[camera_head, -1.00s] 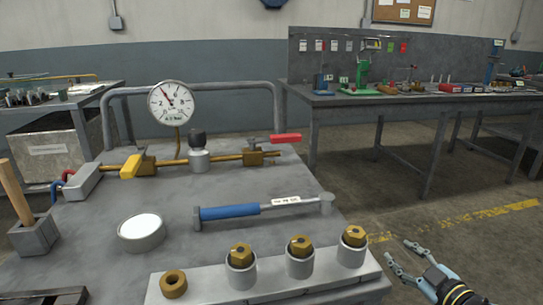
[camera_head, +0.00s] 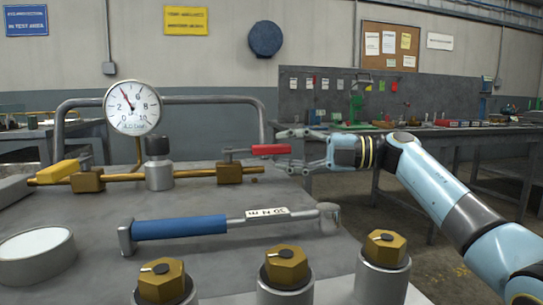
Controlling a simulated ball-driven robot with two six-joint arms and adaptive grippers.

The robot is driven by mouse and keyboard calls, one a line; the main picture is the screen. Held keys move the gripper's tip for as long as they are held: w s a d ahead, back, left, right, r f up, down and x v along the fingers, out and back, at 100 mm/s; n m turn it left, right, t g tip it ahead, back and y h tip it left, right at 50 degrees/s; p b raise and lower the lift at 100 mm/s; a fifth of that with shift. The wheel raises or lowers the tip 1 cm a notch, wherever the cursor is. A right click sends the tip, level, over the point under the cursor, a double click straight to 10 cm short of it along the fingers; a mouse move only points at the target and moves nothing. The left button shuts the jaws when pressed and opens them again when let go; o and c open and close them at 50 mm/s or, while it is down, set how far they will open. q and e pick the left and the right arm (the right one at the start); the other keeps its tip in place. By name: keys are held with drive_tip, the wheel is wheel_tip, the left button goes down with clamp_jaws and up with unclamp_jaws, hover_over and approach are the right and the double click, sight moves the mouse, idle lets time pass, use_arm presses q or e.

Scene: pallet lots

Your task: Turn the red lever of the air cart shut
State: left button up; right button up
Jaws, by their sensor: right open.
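The red lever (camera_head: 271,150) is on a brass valve (camera_head: 230,173) at the right end of the brass pipe on the grey air cart (camera_head: 200,265). The lever points right, roughly in line with the pipe. My right gripper (camera_head: 283,149) is open at the lever's right end, with one finger above and one below it in the picture; contact cannot be told. A yellow lever (camera_head: 57,172) is on another brass valve at the left. The round gauge (camera_head: 132,107) stands behind the pipe, its needle pointing up and left. My left gripper is not in view.
A blue-handled torque wrench (camera_head: 180,227) lies across the cart top. Brass hex fittings (camera_head: 286,265) in grey cups line the front. A white-topped round dish (camera_head: 36,255) is at left. A tube rail (camera_head: 210,100) runs behind. A workbench (camera_head: 440,133) stands at the back right.

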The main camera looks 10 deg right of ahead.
sight(272, 150)
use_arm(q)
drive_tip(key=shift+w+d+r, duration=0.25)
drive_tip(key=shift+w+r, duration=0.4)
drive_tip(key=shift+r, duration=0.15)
use_arm(e)
drive_tip(key=shift+x, duration=1.7)
drive_tip(key=shift+c, duration=0.2)
clamp_jaws()
